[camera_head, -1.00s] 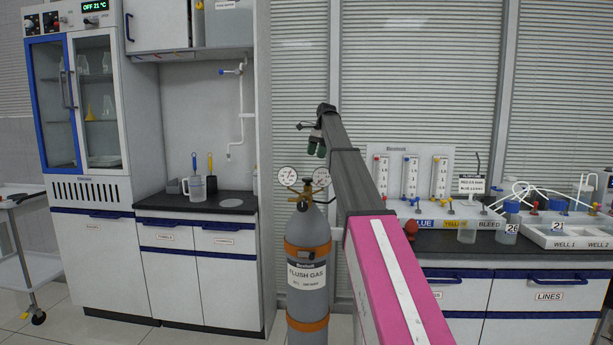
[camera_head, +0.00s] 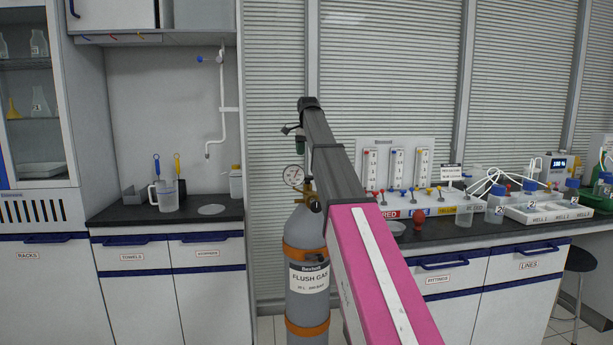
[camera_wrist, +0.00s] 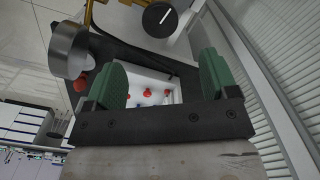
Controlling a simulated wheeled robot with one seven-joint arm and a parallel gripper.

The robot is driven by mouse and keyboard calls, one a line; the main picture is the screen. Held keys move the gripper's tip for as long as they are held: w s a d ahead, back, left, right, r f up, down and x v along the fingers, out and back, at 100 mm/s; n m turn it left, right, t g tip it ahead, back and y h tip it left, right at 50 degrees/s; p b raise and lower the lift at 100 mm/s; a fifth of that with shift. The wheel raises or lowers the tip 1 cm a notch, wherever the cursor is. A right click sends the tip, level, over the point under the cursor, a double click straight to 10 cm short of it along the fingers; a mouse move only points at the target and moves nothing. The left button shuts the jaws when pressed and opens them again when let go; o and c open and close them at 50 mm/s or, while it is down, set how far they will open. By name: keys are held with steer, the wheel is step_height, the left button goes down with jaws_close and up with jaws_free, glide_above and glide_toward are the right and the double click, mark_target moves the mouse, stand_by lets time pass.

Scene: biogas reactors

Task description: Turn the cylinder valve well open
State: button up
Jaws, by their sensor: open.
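The flush gas cylinder (camera_head: 308,262) is grey with orange straps and a "FLUSH GAS" label. It stands upright on the floor in the head view, left of my arm. A round pressure gauge (camera_head: 293,175) sits on its brass regulator (camera_head: 312,200); my arm hides part of the cylinder's top, and I cannot make out the valve's handwheel there. My gripper (camera_wrist: 162,82) shows two green finger pads in the wrist view, apart with nothing held between them. In the wrist view, brass fittings (camera_wrist: 147,5) and a dark round part (camera_wrist: 157,20) show at the top, beyond the fingers.
A bench (camera_head: 450,235) with flow meters, bottles and a well tray is right of the cylinder. A sink counter (camera_head: 120,213) with a jug (camera_head: 163,194) is to the left. A shuttered wall (camera_head: 275,120) stands behind; a stool (camera_head: 580,260) is far right.

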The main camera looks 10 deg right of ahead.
mark_target(308, 176)
step_height(308, 176, down, 10)
steer(key=shift+r, duration=0.25)
steer(key=c, duration=0.9)
